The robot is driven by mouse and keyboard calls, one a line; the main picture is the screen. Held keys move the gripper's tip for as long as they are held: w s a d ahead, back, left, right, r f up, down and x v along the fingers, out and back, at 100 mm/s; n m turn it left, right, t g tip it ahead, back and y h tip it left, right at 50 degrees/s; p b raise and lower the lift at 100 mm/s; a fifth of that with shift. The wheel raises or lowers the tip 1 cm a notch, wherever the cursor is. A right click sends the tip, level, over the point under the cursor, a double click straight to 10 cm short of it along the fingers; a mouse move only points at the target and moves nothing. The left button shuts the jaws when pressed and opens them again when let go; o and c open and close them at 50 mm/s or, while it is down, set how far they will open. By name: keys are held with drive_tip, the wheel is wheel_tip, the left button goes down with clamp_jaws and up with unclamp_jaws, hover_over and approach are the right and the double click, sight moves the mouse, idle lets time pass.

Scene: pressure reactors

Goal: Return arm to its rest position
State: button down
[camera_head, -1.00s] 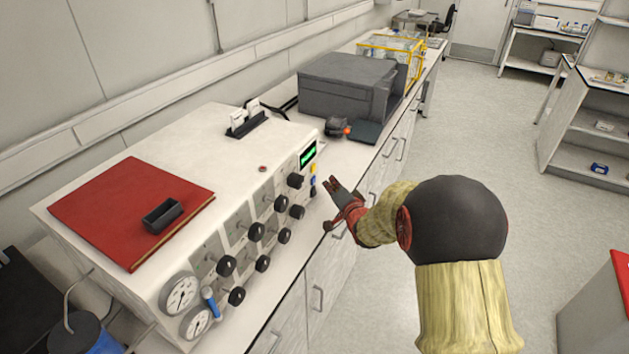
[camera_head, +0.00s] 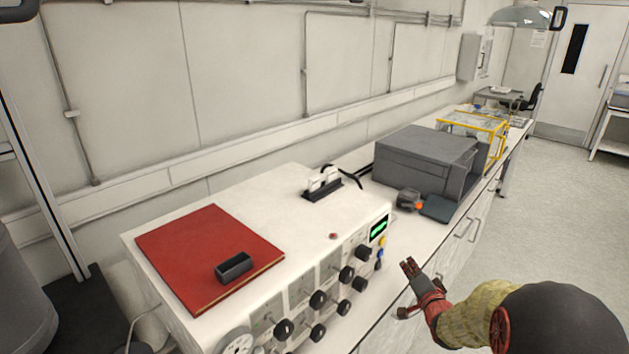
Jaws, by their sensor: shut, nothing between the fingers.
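My gripper (camera_head: 408,267) is at the lower right of the head view, at the end of my arm. It is shut and empty. It is just right of the reactor control box (camera_head: 290,190), near its green display (camera_head: 378,229) and the front edge of the bench, and appears apart from both. The arm's red and yellowish wrist and dark round joint run off to the lower right corner. The control box is white with several black knobs (camera_head: 316,300) on its front.
A red book (camera_head: 190,240) with a dark small block (camera_head: 234,267) lies on the box. A dark grey machine (camera_head: 425,160) and a yellow-framed case (camera_head: 475,125) stand further along the bench. Cupboards line the bench front (camera_head: 460,240). The floor (camera_head: 560,200) to the right is clear.

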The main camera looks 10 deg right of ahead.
drive_tip(key=s+d+f+n+g+h, duration=0.1)
drive_tip(key=s+d+f+n+g, duration=0.15)
drive_tip(key=s+f+g, duration=0.6)
drive_tip(key=s+a+f+n, duration=0.1)
drive_tip(key=s+n, duration=0.2)
drive_tip(key=s, duration=0.2)
drive_tip(key=s+a+r+n+g+y, duration=0.1)
drive_tip(key=s+a+r+n, duration=0.6)
drive_tip(key=s+a+r, duration=1.5)
drive_tip(key=shift+s+a+r+y+p, duration=0.2)
drive_tip(key=shift+s+r+y+p, duration=0.15)
drive_tip(key=shift+r+y, duration=0.55)
